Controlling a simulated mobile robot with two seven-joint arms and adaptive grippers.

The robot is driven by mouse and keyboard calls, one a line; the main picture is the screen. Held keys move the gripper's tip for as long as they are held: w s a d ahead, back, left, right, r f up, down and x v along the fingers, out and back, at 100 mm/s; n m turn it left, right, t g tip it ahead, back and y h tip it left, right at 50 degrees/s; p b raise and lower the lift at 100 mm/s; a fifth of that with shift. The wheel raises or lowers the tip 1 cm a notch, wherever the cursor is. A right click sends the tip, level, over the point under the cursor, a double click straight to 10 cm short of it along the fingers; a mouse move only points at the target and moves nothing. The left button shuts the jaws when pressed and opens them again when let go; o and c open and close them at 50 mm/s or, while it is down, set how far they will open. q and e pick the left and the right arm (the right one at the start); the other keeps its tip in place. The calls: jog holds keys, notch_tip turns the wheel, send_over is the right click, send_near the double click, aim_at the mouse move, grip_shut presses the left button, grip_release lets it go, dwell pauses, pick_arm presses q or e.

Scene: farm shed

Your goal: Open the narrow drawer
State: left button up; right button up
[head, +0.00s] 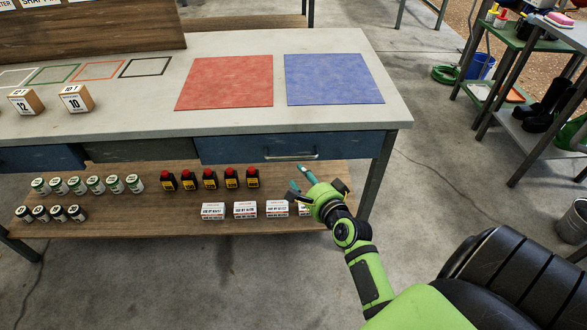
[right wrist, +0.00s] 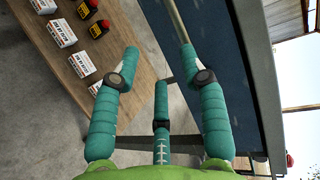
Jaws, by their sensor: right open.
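A blue drawer front (head: 230,149) with a metal bar handle (head: 290,157) is under the right part of the workbench and looks shut. A second blue front (head: 40,158) is at the left, cut by the picture edge. A narrower dark front (head: 135,150) lies between them; I see no handle on it. My right gripper (head: 300,180) is open and empty, just below and in front of the right handle. In the right wrist view the handle bar (right wrist: 177,18) is beyond the fingertips (right wrist: 159,55), close to the right one. My left gripper is not in view.
The lower shelf (head: 150,215) holds dark red-capped bottles (head: 210,178), white boxes (head: 245,209) and green-lidded jars (head: 95,185); some boxes are close to my right gripper. The bench leg (head: 378,175) stands right of the handle. Red (head: 228,82) and blue (head: 333,79) mats lie on top.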

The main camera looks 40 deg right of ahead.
jog(key=shift+m+t, duration=0.3)
jog(key=w, duration=0.2)
jog(key=w+d, duration=0.1)
jog(key=w, duration=0.4)
jog(key=shift+w+d+r+b, duration=0.1)
jog(key=shift+d+r+b, duration=0.2)
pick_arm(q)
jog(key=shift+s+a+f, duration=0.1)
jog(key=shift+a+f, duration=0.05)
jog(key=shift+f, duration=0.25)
pick_arm(e)
grip_shut()
